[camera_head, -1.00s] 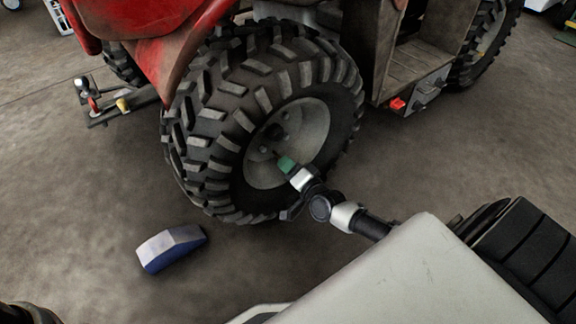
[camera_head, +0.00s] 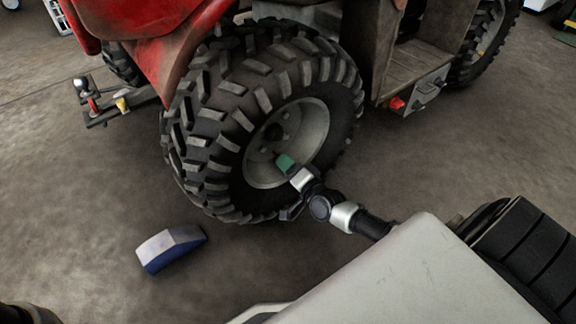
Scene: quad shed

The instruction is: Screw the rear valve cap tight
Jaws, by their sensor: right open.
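The rear wheel (camera_head: 215,135) of the red quad has a chunky black tyre and a grey rim (camera_head: 308,135). A green piece (camera_head: 285,162), which looks like the valve cap, shows against the lower part of the rim. My right gripper (camera_head: 293,170) is at the green piece, its arm coming in from the lower right. Its jaws are open; the fingers are small and partly hidden, so I cannot tell whether they touch the piece. The valve stem is not visible behind it. My left gripper is not in view.
A blue and grey wedge-shaped block (camera_head: 171,248) lies on the floor in front of the wheel. The quad's tow hitch (camera_head: 112,104) sticks out at the left. A footwell (camera_head: 425,62) with a red-ended fitting is at the right.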

